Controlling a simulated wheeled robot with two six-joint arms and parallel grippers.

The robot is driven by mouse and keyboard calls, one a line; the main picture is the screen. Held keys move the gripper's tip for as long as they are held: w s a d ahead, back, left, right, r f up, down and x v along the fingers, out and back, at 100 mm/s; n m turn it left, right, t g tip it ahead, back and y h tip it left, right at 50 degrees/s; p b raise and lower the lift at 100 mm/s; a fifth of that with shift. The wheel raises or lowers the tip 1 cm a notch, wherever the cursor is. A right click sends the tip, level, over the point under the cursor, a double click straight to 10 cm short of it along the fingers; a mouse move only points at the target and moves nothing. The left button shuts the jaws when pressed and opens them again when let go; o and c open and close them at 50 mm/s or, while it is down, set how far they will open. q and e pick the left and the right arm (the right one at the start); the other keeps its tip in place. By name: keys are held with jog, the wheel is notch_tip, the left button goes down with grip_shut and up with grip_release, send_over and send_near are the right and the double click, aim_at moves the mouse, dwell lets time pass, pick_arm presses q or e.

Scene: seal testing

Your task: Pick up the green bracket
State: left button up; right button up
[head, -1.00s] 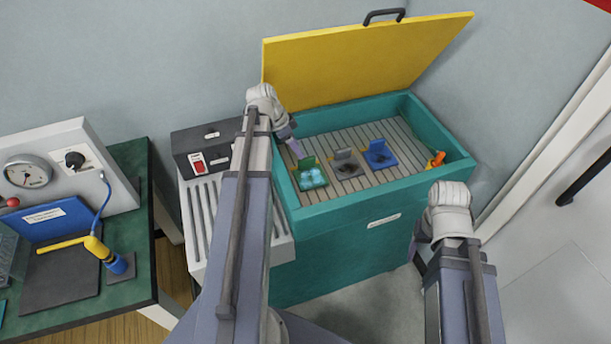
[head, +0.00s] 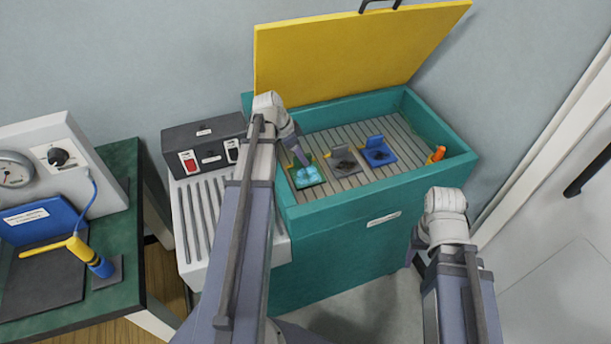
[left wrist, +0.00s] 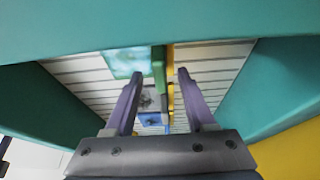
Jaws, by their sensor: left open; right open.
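The green bracket (head: 306,178) lies on the slatted floor of the teal tank, leftmost of three brackets, with a glossy light-teal patch on its base. My left gripper (head: 301,160) is open, pointing down at its upright plate. In the left wrist view, the green upright plate (left wrist: 158,68) shows between the two open fingers (left wrist: 159,74); contact cannot be told. The grey bracket (head: 343,162) and the blue bracket (head: 378,153) stand to its right. My right gripper (head: 413,248) is mostly hidden by its own arm, in front of the tank.
The teal tank (head: 345,208) has raised walls, and its yellow lid (head: 350,55) stands open behind. An orange object (head: 437,154) is in its right corner. A dark switch box (head: 205,145) stands left of it. A green bench (head: 125,215) with a gauge panel is farther left.

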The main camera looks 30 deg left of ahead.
pick_arm(q)
jog(key=shift+b+x, duration=0.55)
jog(key=shift+x, duration=0.55)
jog(key=shift+a, duration=0.1)
grip_shut()
dwell(0.5)
